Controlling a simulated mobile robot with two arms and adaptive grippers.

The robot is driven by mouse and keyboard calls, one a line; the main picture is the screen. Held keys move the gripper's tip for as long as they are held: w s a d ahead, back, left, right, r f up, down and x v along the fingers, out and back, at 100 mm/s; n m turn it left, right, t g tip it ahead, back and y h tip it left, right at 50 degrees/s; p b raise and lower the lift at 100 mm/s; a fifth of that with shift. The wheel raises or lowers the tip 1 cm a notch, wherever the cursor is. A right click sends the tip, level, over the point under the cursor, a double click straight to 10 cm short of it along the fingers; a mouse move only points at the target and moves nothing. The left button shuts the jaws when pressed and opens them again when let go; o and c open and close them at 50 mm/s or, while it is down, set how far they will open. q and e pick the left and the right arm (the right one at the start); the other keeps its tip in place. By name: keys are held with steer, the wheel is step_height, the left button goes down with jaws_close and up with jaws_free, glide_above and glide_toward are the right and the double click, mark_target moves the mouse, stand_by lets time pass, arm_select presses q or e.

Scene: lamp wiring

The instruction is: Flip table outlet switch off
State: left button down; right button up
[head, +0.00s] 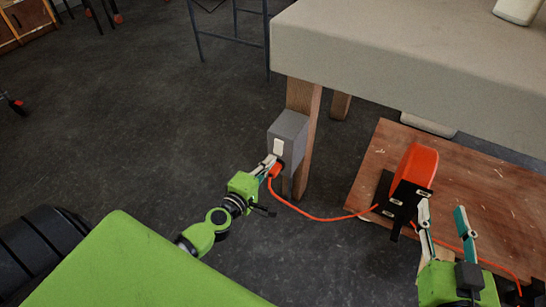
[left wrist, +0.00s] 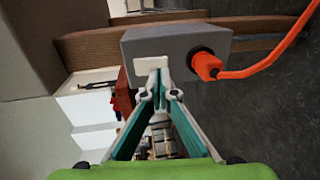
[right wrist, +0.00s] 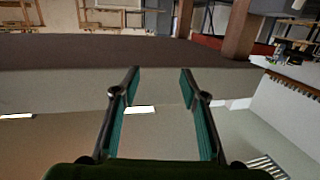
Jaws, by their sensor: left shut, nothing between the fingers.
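The table outlet is a grey box (head: 288,133) fixed to a wooden table leg (head: 303,98). It also shows in the left wrist view (left wrist: 135,43). A white rocker switch (head: 279,147) is on its face, and in the left wrist view the switch (left wrist: 150,64) is partly covered by my fingertips. An orange plug (left wrist: 207,67) sits in the outlet beside the switch. My left gripper (head: 271,161) is shut and empty, its tips at the lower edge of the switch; contact is unclear. My right gripper (head: 441,207) is open and empty; its fingers (right wrist: 160,75) are apart.
An orange cord (head: 318,217) runs from the plug to an orange part on a black bracket (head: 402,196) over a low wooden board (head: 372,162). The table (head: 400,60) overhangs the outlet. Dark floor (head: 150,130) is open to the left.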

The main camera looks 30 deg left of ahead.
mark_target(278, 147)
arm_select(q)
steer(key=shift+w+f, duration=0.15)
steer(key=shift+w, duration=0.55)
steer(key=shift+w+f, duration=0.1)
steer(key=shift+w, duration=0.6)
arm_select(e)
steer(key=shift+w+a+r+t, duration=0.15)
steer(key=shift+r+t, duration=0.35)
steer(key=shift+r, duration=0.4)
steer(key=shift+r, duration=0.1)
